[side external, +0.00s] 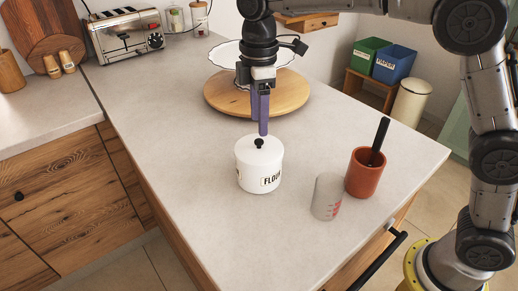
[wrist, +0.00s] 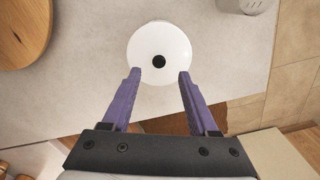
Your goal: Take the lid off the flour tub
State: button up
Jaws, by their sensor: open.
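The flour tub (side external: 259,174) is a white pot with a FLOUR label, standing upright on the counter. Its white lid (side external: 259,149) sits on top and has a small black knob (side external: 259,142). In the wrist view the lid (wrist: 159,40) shows from above, with the black knob (wrist: 159,61) between the fingertips. My gripper (side external: 262,132) has purple fingers pointing down, just above the knob. In the wrist view my gripper (wrist: 160,73) is open and empty, with its fingertips apart on either side of the knob.
A measuring cup (side external: 327,196) and a terracotta pot (side external: 364,174) with a dark-handled tool stand right of the tub. A round wooden board (side external: 290,92) lies behind my gripper. The counter (side external: 190,150) left of the tub is clear.

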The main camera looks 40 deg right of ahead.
aim_at(259, 141)
jog(key=shift+f, duration=2.65)
grip_shut()
